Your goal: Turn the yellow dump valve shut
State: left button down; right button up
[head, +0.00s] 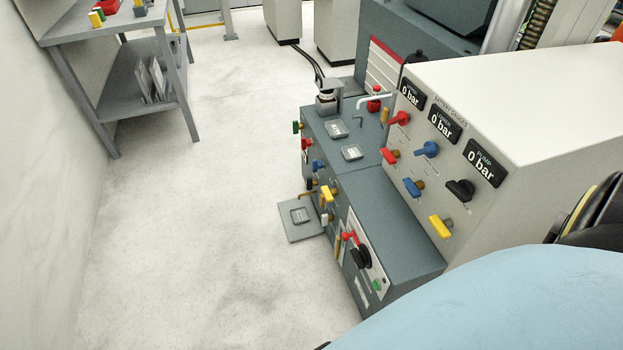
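A yellow valve handle (440,227) sits low on the sloped face of the pale gauge cabinet, below the pump display (484,163), which reads 0 bar. It slants down to the right in the picture. A second yellow handle (328,194) is on the left side of the grey lower cabinet (400,219). The labels are too small to tell which is the dump valve, and I cannot tell whether either valve is open or shut. Neither of my grippers is in view.
Red handles (398,118), blue handles (426,149) and a black handle (459,190) crowd the panel near the yellow one. A large light blue surface (500,305) blocks the lower right. A grey shelf table (120,85) stands upper left. The floor (200,230) between is clear.

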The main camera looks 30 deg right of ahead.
aim_at(328, 193)
jog(key=i, duration=2)
